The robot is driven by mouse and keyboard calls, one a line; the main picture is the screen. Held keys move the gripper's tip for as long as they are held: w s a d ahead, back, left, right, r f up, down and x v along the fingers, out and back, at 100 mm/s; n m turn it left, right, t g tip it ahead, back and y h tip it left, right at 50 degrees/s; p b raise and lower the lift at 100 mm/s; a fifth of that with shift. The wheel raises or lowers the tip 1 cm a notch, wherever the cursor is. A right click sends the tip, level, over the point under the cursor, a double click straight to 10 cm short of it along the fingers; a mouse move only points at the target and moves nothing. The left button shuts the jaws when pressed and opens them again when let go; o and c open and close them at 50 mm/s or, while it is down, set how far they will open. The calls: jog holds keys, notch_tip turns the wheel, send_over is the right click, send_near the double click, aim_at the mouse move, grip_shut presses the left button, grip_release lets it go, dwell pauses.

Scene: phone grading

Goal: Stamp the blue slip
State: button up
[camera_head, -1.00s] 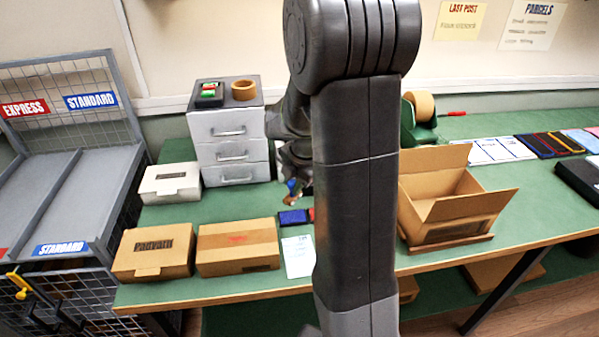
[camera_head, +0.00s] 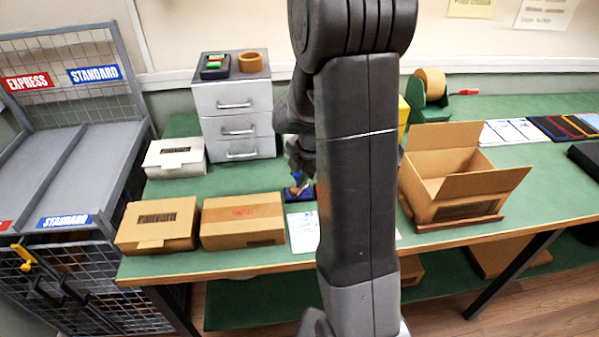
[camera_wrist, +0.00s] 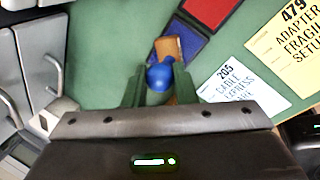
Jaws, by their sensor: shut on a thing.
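My gripper (camera_wrist: 158,92) is shut on a stamp with a blue ball knob (camera_wrist: 160,76) and a wooden block (camera_wrist: 167,48). In the head view the stamp (camera_head: 297,188) is at the blue ink pad (camera_head: 309,195), partly behind my arm. In the wrist view the block overlaps the blue ink pad (camera_wrist: 187,41); I cannot tell whether it touches. A pale bluish-white slip marked 205 (camera_wrist: 236,88) lies right of the gripper, and it also shows in the head view (camera_head: 303,232). I see no stamp mark on its visible part.
A red ink pad (camera_wrist: 208,10) adjoins the blue one. A pale yellow slip marked 479 (camera_wrist: 288,45) lies to the right. Closed cartons (camera_head: 243,221) stand left of the slip, drawers (camera_head: 233,117) behind. An open carton (camera_head: 455,180) stands right of my arm.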

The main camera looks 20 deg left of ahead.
jog(key=shift+f+b, duration=0.6)
jog(key=shift+b, duration=0.35)
dwell(2.5)
jog(key=shift+r+p, duration=1.75)
jog(key=shift+r, duration=1.85)
